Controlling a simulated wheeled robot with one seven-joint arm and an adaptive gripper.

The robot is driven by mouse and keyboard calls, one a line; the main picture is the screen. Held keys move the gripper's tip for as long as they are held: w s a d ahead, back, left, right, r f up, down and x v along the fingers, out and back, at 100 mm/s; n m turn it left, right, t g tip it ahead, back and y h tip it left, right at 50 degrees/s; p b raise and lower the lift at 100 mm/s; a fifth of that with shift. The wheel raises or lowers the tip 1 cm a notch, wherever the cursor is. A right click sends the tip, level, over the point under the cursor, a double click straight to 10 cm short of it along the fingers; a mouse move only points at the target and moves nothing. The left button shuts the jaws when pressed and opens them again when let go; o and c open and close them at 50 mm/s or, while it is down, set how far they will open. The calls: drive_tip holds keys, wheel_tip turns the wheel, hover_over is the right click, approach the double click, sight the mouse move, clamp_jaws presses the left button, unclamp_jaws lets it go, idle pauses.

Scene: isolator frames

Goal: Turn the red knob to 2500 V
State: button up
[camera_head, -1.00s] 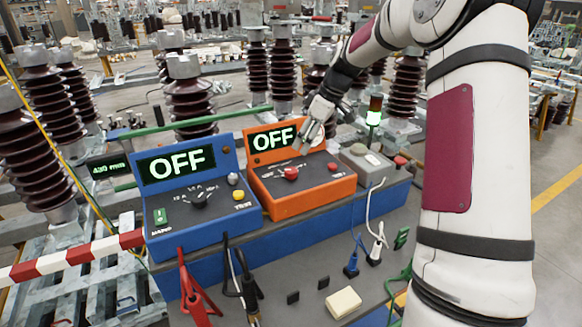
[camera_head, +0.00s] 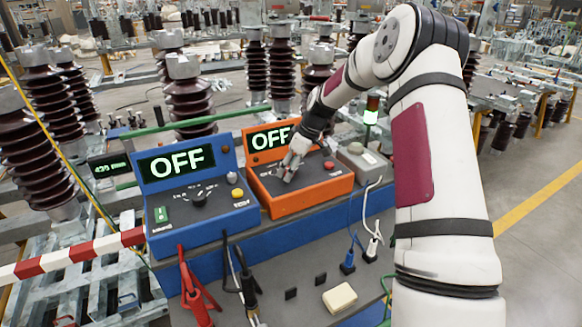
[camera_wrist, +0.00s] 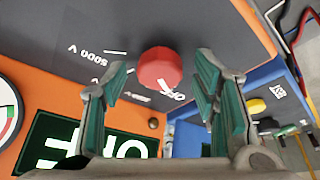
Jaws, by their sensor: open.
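The red knob (camera_wrist: 160,68) sits on the grey panel of the orange unit (camera_head: 318,196). In the wrist view it lies just beyond and between the two fingertips of my gripper (camera_wrist: 160,75), with a gap on both sides. Its white mark points towards an OFF label, and a 5000 V label shows on the other side. In the head view my gripper (camera_head: 287,172) is over the panel and hides the knob. My gripper is open and empty. The orange unit's display (camera_head: 270,139) reads OFF.
A blue unit (camera_head: 205,222) with a black knob (camera_head: 199,199) and its own OFF display stands to the left. A grey box (camera_head: 363,158) stands to the right. Red and black clamps hang in front of the bench, and a red-white barrier (camera_head: 75,256) is at left.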

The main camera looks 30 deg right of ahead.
drive_tip(key=c, duration=1.2)
drive_tip(key=shift+o, duration=0.2)
drive_tip(key=m, duration=0.2)
drive_tip(key=m+h, duration=0.1)
drive_tip(key=m, duration=0.1)
drive_tip(key=shift+a+t+h, duration=0.2)
drive_tip(key=shift+t+h, duration=0.1)
drive_tip(key=shift+t, duration=0.1)
drive_tip(key=m+h+b, duration=0.1)
drive_tip(key=m, duration=0.2)
drive_tip(key=shift+a+m, duration=0.15)
drive_tip(key=shift+m, duration=0.15)
drive_tip(key=m+h+b, duration=0.2)
drive_tip(key=m, duration=0.2)
drive_tip(key=shift+a, duration=0.1)
drive_tip(key=shift+m+g+h+b, duration=0.4)
drive_tip(key=shift+m+h+b, duration=0.1)
drive_tip(key=shift+m, duration=1.5)
